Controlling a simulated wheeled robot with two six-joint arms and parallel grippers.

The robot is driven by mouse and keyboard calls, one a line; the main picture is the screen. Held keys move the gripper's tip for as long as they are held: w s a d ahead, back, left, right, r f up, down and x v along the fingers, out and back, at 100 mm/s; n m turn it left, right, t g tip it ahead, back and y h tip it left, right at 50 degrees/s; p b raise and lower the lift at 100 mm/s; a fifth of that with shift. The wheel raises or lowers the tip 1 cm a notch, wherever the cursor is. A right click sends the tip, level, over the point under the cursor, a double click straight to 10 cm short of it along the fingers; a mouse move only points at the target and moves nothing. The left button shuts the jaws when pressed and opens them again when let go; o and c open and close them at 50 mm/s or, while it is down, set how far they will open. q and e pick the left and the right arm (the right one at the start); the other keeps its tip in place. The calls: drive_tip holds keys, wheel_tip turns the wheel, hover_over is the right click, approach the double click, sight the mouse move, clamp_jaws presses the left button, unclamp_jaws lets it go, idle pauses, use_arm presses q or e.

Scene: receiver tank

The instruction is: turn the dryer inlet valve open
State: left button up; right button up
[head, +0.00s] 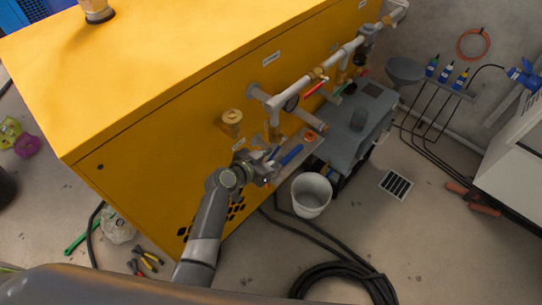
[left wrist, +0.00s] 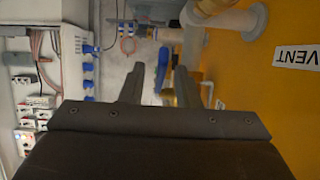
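A pipe run (head: 318,80) with several valves passes along the right side of the yellow cabinet. A valve with a red lever (head: 316,88) sits on it, and a blue lever (head: 291,155) is lower down, near the cabinet's side. I cannot read which one is the dryer inlet valve. My left gripper (head: 268,166) is just left of the blue lever, close to it; contact cannot be told. In the left wrist view my left gripper (left wrist: 160,88) has its fingers apart, with a blue bar (left wrist: 163,68) showing beyond the gap. My right gripper is not in view.
The yellow cabinet (head: 150,120) fills the left. A grey unit (head: 355,125) stands right of the valves, with a white bucket (head: 311,194) in front. A black hose coil (head: 345,282) and pliers (head: 146,262) lie on the floor. A VENT label (left wrist: 299,56) shows on the yellow panel.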

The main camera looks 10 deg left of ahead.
use_arm(q)
drive_tip(key=shift+w+d+f, duration=0.1)
drive_tip(key=shift+w, duration=0.05)
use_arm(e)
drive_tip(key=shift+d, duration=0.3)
use_arm(q)
clamp_jaws()
